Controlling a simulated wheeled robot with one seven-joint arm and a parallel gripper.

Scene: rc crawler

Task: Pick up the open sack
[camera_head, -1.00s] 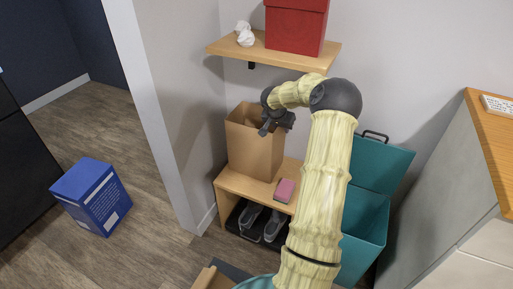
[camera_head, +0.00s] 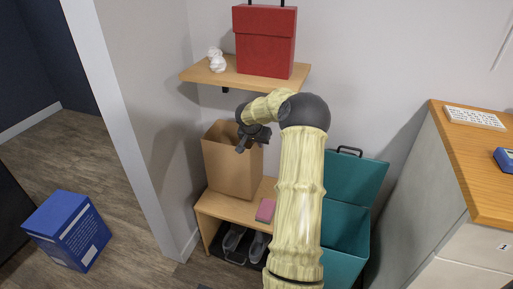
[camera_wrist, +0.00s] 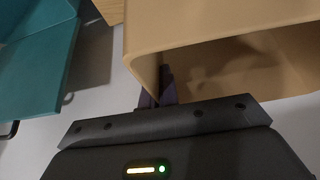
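The open sack (camera_head: 232,168) is a tall tan paper bag, upright on the wooden bench with its mouth up. My gripper (camera_head: 251,142) is at the right side of its top rim in the head view. In the wrist view the sack (camera_wrist: 215,22) fills the upper right, its opening facing the camera. My gripper's two dark fingers (camera_wrist: 157,92) are close together there, one inside the sack and one outside, with the wall between them. The fingertips are partly hidden by the sack wall.
The bench (camera_head: 225,207) also holds a pink block (camera_head: 265,210), with shoes below. A shelf (camera_head: 205,75) with a red box (camera_head: 265,42) and a white ornament (camera_head: 216,62) hangs above. A teal bin (camera_head: 345,235) stands right of the bench. A blue box (camera_head: 68,230) is on the floor left.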

